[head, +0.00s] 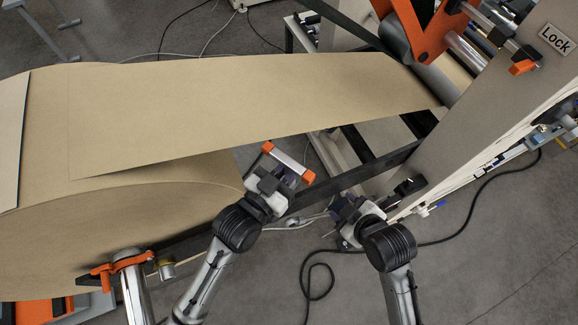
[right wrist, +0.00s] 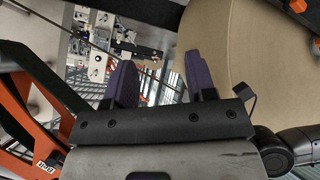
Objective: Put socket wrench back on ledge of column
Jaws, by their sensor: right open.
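The pale column (head: 485,125) with the "Lock" sign stands at the right of the head view. A small dark part (head: 409,186) juts from its lower edge; I cannot tell whether it is the ledge, the socket wrench or something else. I cannot make out the socket wrench for certain in either view. My right gripper (head: 345,207) is low, left of the column's foot. In the right wrist view its two purple fingers (right wrist: 161,78) are apart with nothing between them. My left gripper (head: 287,182) is at a pale bar with orange ends (head: 290,161); its grip is unclear.
A large kraft paper roll (head: 120,230) fills the left, and its web (head: 250,100) runs to a roller (head: 440,82) by the column. An orange bracket (head: 425,30) is above. A black cable (head: 480,190) lies on the open floor at lower right.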

